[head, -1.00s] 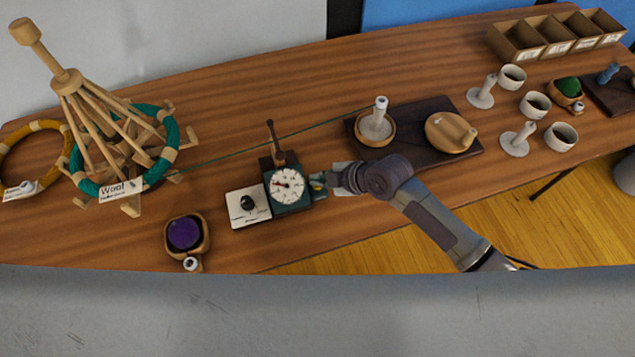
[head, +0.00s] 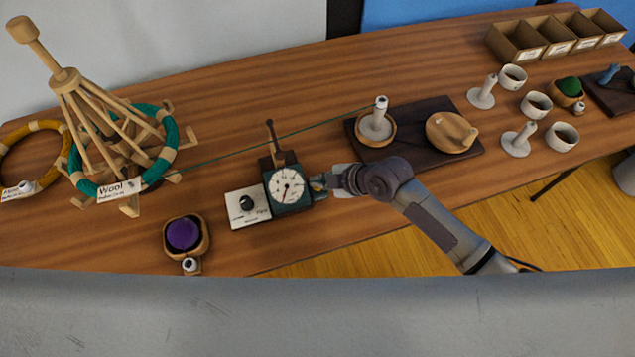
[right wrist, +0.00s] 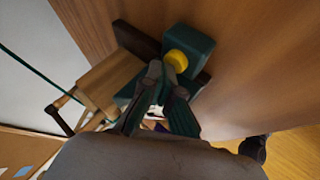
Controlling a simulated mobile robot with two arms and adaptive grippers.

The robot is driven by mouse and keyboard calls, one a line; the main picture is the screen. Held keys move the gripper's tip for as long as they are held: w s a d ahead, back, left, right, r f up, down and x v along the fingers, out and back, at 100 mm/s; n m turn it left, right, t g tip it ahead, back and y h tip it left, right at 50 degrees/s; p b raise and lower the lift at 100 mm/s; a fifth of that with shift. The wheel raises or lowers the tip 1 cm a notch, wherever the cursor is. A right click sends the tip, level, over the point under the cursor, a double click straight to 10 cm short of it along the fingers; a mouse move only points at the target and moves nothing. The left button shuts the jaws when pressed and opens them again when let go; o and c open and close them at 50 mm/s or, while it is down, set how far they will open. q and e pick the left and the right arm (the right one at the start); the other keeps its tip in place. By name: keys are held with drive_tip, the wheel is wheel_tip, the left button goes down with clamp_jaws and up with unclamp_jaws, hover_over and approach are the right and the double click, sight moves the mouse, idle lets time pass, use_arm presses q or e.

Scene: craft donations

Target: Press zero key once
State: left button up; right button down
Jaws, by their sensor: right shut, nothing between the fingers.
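A dark green counter box with a round white dial (head: 287,187) stands mid-table in the head view. On its right side is a small green block with a yellow key (right wrist: 177,60), which shows clearly in the right wrist view. No label can be read on this key. My right gripper (head: 329,182) is shut and empty, just right of the counter. In the right wrist view its fingertips (right wrist: 163,85) are close to the yellow key, below it in the picture. I cannot tell whether they touch. My left gripper is not in view.
A white panel with a black knob (head: 246,204) adjoins the counter's left. A green thread runs from the wooden wool swift (head: 88,120) to a spool (head: 378,122) on a dark board. A bowl with a purple ball (head: 183,234) stands front left; cups stand at right.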

idle(0.3)
drive_tip(key=shift+r+p, duration=0.8)
drive_tip(key=shift+r, duration=0.05)
drive_tip(key=shift+r, duration=0.1)
wheel_tip(320, 180, up, 5)
drive_tip(key=p, duration=0.4)
idle(0.6)
